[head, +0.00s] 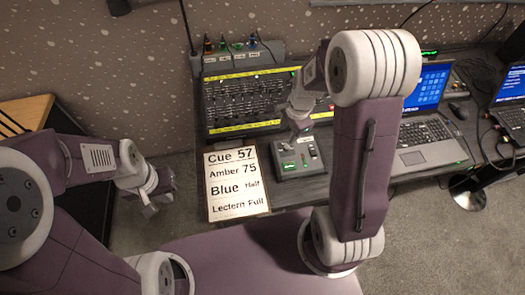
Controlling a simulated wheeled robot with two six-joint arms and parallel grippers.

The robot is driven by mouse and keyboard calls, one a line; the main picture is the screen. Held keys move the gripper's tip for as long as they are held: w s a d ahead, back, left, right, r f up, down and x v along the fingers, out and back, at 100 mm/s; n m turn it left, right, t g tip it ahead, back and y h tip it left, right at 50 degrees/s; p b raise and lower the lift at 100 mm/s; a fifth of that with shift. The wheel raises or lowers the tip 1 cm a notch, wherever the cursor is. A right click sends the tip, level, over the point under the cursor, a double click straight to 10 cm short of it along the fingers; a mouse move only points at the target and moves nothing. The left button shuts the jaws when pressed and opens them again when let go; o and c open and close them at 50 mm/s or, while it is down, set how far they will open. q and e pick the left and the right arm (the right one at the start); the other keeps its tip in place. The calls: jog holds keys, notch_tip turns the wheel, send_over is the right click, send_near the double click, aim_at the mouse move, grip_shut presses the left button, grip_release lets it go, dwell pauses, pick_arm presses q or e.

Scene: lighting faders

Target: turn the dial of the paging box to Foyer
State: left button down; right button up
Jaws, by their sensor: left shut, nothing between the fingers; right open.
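A small grey box (315,166) with little levers on its top stands at the desk's front, between the cue sheet and my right arm. It looks like the paging box, but its labels are too small to read. I cannot make out its dial or where that points. My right gripper (301,127) is open over the back edge of this box, pointing down and hiding part of it. I cannot tell if it touches anything. My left gripper (150,206) is shut and empty, to the left of the desk and away from the box.
A fader desk (240,105) lies behind the box. A cue sheet (236,183) reads Cue 57, Amber 75, Blue Half, Lectern Full. A box with coloured plugs (235,60) stands behind.

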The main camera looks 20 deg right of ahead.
aim_at(288, 147)
jog(key=f, duration=0.3)
jog(key=d+f+b, duration=0.1)
jog(key=f, duration=0.5)
jog(key=shift+w+d, duration=0.15)
jog(key=shift+w, duration=0.15)
jog(key=shift+w+f, duration=0.1)
jog(key=shift+f, duration=0.25)
pick_arm(q)
jog(key=shift+s+d+f, duration=0.1)
jog(key=shift+d+f, duration=0.45)
jog(key=shift+f, duration=0.35)
pick_arm(e)
jog(key=shift+f, duration=0.1)
grip_shut()
